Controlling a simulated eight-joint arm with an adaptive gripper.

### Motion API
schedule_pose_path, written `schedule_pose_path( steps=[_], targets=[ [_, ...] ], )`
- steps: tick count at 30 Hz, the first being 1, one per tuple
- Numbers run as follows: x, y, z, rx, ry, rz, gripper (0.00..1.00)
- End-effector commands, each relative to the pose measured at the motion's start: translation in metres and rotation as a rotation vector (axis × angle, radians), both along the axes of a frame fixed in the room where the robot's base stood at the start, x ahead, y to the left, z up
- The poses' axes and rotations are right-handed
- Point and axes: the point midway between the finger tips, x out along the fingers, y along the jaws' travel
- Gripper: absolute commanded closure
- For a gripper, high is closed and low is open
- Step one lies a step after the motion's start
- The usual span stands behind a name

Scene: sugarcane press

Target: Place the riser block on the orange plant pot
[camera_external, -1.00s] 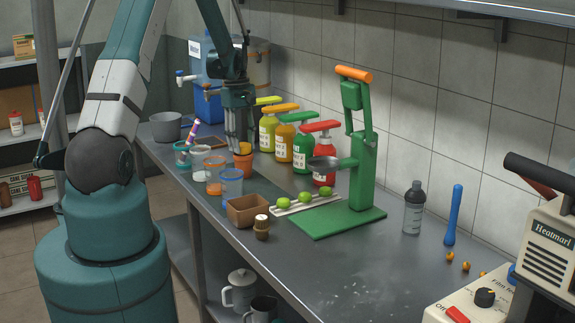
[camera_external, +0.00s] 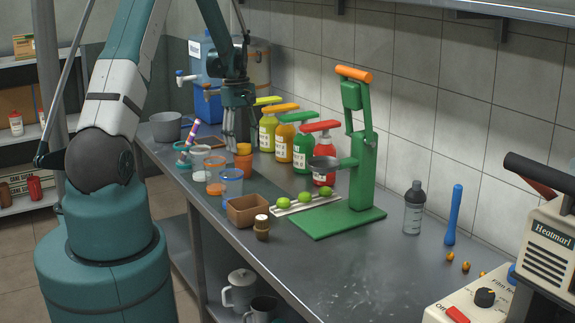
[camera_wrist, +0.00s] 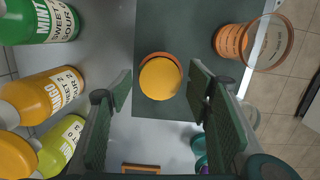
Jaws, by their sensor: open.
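The orange plant pot (camera_external: 243,164) stands on the bench behind the row of cups. A round yellow-orange piece (camera_external: 244,148), which looks like the riser block, sits on its top. In the wrist view the round yellow-orange piece (camera_wrist: 161,79) lies over the pot, whose darker orange rim (camera_wrist: 146,58) shows along its upper edge. My gripper (camera_external: 238,146) points down just above and beside the pot. In the wrist view my gripper (camera_wrist: 160,85) is open, one finger on each side of the piece with clear gaps. The pot's lower part is hidden from above.
Pump bottles (camera_external: 301,147) stand close behind the pot, along the wall. Cups (camera_external: 231,182) stand in front of it. A brown box (camera_external: 247,210), limes (camera_external: 305,196) and the green press (camera_external: 362,175) are nearer the camera.

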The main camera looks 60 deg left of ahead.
Motion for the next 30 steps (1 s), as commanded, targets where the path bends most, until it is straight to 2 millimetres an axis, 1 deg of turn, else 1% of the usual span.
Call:
schedule_pose_path(
  steps=[5,15,21,25,30],
  targets=[
    [-0.001,0.002,0.019,0.0,0.0,0.0,0.5],
    [-0.001,0.009,0.073,0.0,0.0,0.0,0.5],
    [-0.001,0.012,0.1,0.0,0.0,0.0,0.5],
    [-0.001,0.013,0.111,0.0,0.0,0.0,0.5],
    [-0.001,0.014,0.116,0.0,0.0,0.0,0.5]
  ],
)
